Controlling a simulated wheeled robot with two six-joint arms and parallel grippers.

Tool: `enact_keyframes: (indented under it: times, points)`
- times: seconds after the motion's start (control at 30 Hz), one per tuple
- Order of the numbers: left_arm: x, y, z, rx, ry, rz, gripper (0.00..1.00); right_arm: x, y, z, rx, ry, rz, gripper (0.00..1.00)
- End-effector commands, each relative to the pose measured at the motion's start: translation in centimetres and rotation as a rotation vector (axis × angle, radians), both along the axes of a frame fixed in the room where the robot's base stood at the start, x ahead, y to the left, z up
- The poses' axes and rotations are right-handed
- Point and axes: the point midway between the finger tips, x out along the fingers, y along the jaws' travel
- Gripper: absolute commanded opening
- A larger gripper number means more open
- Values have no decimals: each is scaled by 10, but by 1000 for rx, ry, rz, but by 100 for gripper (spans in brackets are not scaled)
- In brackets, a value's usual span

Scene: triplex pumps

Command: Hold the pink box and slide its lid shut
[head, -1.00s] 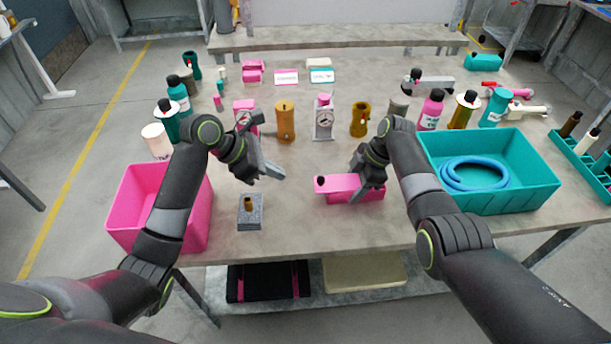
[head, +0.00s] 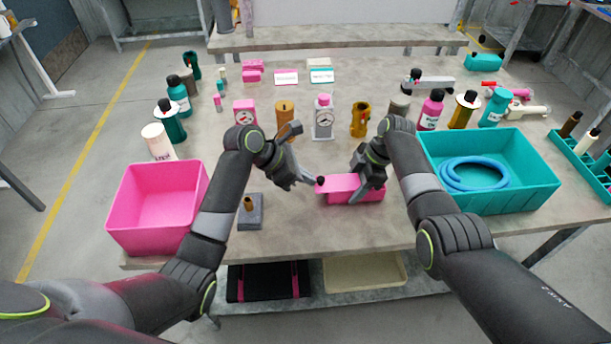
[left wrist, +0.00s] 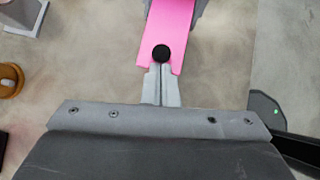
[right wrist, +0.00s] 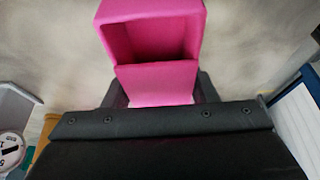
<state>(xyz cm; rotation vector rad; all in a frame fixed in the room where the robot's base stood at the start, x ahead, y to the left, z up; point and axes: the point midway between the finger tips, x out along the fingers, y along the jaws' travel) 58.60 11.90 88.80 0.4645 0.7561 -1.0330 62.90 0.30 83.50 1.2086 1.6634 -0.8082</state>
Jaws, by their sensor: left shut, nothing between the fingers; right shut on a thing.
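The pink box (head: 350,197) lies on the table in front of me. Its lid (left wrist: 170,25) carries a black knob (head: 320,181) at the left end. In the right wrist view the lid (right wrist: 157,82) covers only part of the box, and an open cavity (right wrist: 160,38) shows beyond it. My right gripper (head: 366,192) is shut across the box, one finger on each side. My left gripper (head: 316,182) is shut and empty, its tips at the knob. In the left wrist view the fingertips (left wrist: 161,72) reach the knob (left wrist: 161,54); I cannot tell whether they touch.
A grey block with a brown peg (head: 250,210) stands to the left. A pink bin (head: 157,235) is at the left edge and a teal bin (head: 500,205) with a blue hose at the right.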

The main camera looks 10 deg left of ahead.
Motion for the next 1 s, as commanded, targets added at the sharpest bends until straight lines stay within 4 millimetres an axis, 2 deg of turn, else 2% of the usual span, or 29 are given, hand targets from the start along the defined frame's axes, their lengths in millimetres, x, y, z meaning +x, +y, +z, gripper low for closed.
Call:
enact_keyframes:
  times: [0.3, 0.6, 0.77, 0.93, 1.0]
  points:
    - [12, -37, 0, -2, 0, -1, 0, 0, 0, 0, 1, 0, 1, 26]
    - [11, -38, 0, -4, 1, -2, 0, -1, 3, 0, 5, 1, 3, 26]
    - [7, -29, 1, -2, 0, 0, 0, -1, 4, 0, 7, 2, 4, 26]
    - [-7, 1, 4, 5, -1, 2, 0, -1, 2, 0, 4, 1, 2, 26]
    - [-11, 11, 19, 6, -7, 1, 0, -1, 2, 0, 3, 1, 2, 26]
